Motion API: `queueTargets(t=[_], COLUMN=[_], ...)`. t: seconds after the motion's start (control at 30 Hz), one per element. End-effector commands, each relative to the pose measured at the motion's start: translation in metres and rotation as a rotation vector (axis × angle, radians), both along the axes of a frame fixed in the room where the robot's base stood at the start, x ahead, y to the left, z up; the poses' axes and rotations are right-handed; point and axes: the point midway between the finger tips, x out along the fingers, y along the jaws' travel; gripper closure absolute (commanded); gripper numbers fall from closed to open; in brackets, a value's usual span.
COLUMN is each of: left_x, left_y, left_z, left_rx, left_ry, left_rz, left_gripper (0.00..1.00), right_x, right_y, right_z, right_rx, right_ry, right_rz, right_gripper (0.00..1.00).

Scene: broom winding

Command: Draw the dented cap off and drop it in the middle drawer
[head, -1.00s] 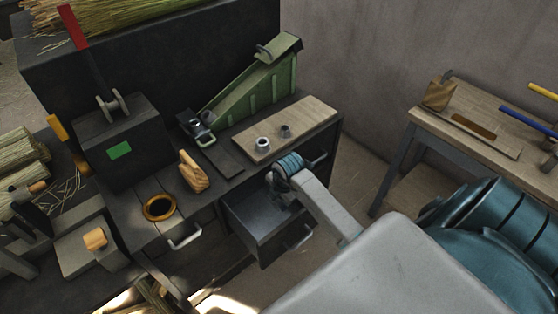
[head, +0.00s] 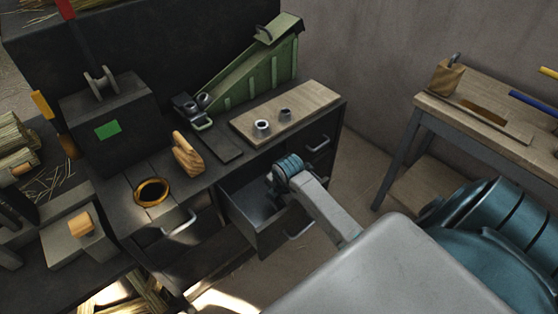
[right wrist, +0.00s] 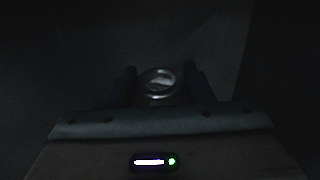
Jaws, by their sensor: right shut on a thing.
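My right gripper (head: 276,191) is over the open middle drawer (head: 246,211), with its fingers pointing down into it. In the right wrist view the gripper (right wrist: 160,88) is shut on a small round metal cap (right wrist: 160,79), which shows as a shiny ring between the dark fingers. Whether it is dented is too dark to tell. In the head view the cap is hidden by my wrist. The drawer floor that shows looks bare. My left gripper is not in view.
Two small metal pieces, one (head: 262,129) larger and one (head: 285,114) smaller, stand on a wooden board (head: 303,101). A green sloped fixture (head: 250,82), a wooden-handled tool (head: 187,155) and an orange ring (head: 152,192) are on the bench. A side table (head: 480,122) stands at right.

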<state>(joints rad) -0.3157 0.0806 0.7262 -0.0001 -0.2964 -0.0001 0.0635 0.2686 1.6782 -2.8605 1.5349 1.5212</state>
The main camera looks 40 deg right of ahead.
Motion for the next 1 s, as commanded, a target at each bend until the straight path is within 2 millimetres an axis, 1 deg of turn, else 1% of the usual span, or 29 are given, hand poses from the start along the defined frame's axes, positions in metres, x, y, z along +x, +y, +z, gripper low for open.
queueTargets(t=[0.03, 0.2, 0.3, 0.33, 0.43, 0.63, 0.67, 0.73, 0.8, 1.0], left_x=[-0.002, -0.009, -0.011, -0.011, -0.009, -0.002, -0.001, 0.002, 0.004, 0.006], left_y=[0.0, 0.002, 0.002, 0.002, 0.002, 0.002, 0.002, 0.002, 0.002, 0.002], left_z=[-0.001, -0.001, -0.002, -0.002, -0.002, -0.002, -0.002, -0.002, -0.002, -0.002], left_rx=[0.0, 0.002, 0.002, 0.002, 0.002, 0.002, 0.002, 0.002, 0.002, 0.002], left_ry=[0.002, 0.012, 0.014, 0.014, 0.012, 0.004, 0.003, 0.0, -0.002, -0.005], left_rz=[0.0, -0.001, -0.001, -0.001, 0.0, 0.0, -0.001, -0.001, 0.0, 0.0], left_gripper=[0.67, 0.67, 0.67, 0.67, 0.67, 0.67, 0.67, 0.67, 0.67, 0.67], right_x=[-0.002, -0.002, -0.002, -0.002, -0.003, -0.003, -0.003, -0.003, -0.003, -0.003], right_y=[0.0, 0.0, 0.0, 0.0, 0.0, 0.0, 0.0, 0.0, 0.0, 0.0], right_z=[-0.004, -0.004, -0.004, -0.005, -0.005, -0.005, -0.006, -0.006, -0.006, -0.006], right_rx=[0.001, 0.002, 0.002, 0.002, 0.002, 0.002, 0.002, 0.002, 0.002, 0.002], right_ry=[0.005, 0.007, 0.008, 0.008, 0.009, 0.01, 0.01, 0.01, 0.011, 0.011], right_rz=[-0.001, -0.002, -0.002, -0.002, -0.002, -0.003, -0.003, -0.003, -0.003, -0.003], right_gripper=[0.69, 0.69, 0.69, 0.47, 0.28, 0.28, 0.24, 0.1, 0.0, 0.0])
